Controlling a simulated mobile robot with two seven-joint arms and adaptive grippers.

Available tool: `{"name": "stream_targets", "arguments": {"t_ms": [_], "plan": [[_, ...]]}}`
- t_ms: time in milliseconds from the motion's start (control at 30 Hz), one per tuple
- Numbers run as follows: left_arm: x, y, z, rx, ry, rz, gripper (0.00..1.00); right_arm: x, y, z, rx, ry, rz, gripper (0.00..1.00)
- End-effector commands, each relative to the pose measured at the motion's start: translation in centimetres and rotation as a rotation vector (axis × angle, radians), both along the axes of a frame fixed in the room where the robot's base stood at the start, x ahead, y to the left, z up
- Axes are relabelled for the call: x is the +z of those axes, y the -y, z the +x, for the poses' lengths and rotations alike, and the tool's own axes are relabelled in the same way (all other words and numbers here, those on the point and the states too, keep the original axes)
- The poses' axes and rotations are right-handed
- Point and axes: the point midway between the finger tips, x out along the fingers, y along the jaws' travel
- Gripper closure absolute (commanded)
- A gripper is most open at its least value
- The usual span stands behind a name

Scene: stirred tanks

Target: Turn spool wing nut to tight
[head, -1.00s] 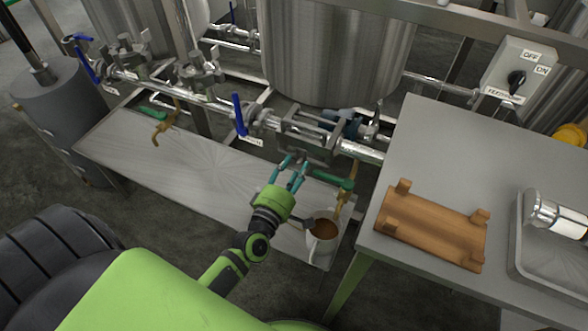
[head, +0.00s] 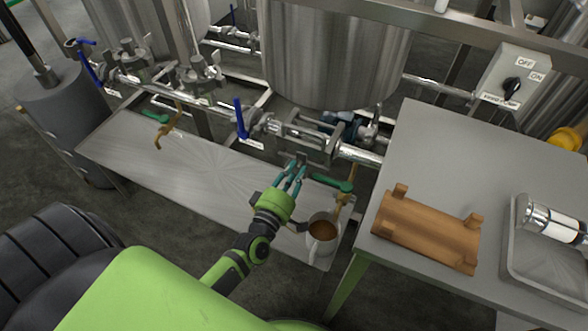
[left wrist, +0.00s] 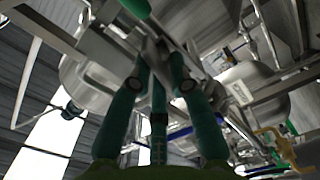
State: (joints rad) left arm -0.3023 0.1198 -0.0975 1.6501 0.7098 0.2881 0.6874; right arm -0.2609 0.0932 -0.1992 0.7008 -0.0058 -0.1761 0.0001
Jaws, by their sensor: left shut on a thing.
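The spool section (head: 312,142) sits in the low pipe run below the big tank, framed by clamp parts. My left gripper (head: 300,167) reaches up to the small grey wing nut (head: 302,156) at the lower front of this section. Its teal fingers are shut on the nut, which they mostly hide. In the left wrist view, the fingers of my left gripper (left wrist: 158,60) point up at grey metal between their tips. The nut's exact angle cannot be told. My right gripper is not in view.
A mug (head: 321,238) with brown liquid stands just right of my left wrist, close to the arm. A green-handled valve (head: 335,184) is right of the fingers. A blue lever (head: 240,118) stands to the left. The low steel bench (head: 190,170) is mostly clear.

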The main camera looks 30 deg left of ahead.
Motion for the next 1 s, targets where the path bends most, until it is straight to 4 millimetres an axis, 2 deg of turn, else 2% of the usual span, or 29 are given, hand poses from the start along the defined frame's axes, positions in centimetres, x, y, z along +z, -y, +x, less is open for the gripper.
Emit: {"name": "stream_targets", "arguments": {"t_ms": [33, 200, 500, 667, 1000], "plan": [[-0.1, 0.0, -0.1, -0.002, -0.013, 0.046, 1.00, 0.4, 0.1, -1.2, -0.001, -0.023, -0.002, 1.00], [-0.1, 0.0, -0.2, -0.002, -0.023, 0.208, 1.00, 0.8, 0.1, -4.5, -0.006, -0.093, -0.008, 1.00], [-0.2, 0.0, -0.2, -0.002, -0.041, 0.492, 1.00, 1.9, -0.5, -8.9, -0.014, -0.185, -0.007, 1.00], [-0.3, 0.0, -0.2, -0.002, -0.050, 0.644, 1.00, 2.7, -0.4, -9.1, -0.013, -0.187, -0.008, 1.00], [-0.4, 0.0, -0.2, -0.002, -0.068, 0.957, 1.00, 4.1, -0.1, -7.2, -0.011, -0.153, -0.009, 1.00]]}}
